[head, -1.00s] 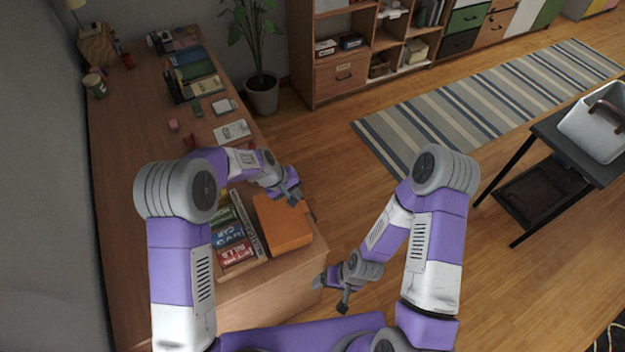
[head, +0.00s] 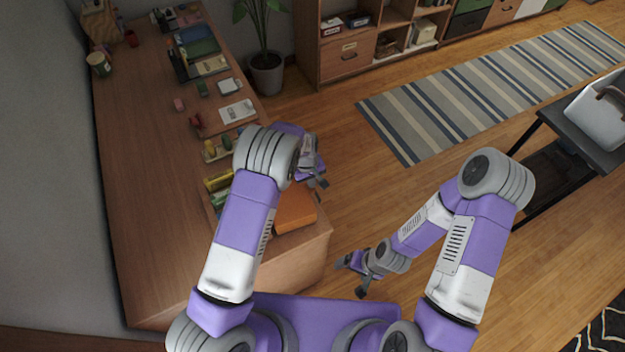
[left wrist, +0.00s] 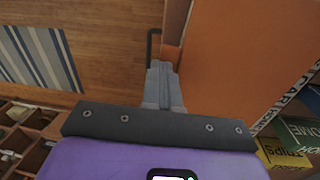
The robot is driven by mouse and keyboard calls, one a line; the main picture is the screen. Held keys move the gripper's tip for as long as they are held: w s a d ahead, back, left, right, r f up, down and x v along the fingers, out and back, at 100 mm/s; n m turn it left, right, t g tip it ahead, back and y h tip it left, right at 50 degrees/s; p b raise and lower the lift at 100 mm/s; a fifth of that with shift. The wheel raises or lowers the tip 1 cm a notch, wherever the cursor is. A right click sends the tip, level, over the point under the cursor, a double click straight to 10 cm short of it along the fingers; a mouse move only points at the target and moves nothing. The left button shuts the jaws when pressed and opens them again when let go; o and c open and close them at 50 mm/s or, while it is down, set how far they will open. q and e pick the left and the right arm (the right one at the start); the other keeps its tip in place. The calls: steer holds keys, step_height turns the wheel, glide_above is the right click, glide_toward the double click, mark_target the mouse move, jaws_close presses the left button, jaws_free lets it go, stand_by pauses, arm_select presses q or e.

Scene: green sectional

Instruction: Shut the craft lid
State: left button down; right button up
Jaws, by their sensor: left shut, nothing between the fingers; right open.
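The craft box's orange lid (head: 297,208) is open, to the right of the box (head: 212,200) at the desk's front right corner. My left arm hides much of the box in the head view. My left gripper (head: 318,181) is shut and empty, just beyond the lid's far right side. In the left wrist view, the shut fingers (left wrist: 163,85) are beside the lid's edge (left wrist: 245,50); I cannot tell whether they touch it. Packets (left wrist: 295,140) inside the box show at lower right. My right gripper (head: 362,278) is open and empty, over the floor right of the desk.
The wooden desk (head: 145,200) carries books, a notepad (head: 237,111) and a cup (head: 98,63) farther back. A potted plant (head: 266,72) stands beyond its right edge. A dark table with a white bin (head: 600,112) is at far right. The striped rug and floor between are clear.

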arm_select(q)
steer(key=shift+s+f, duration=0.15)
steer(key=shift+f, duration=0.05)
step_height(320, 180, up, 4)
steer(key=p, duration=0.2)
steer(key=shift+r+p, duration=0.1)
steer(key=shift+p, duration=0.25)
step_height(320, 180, up, 10)
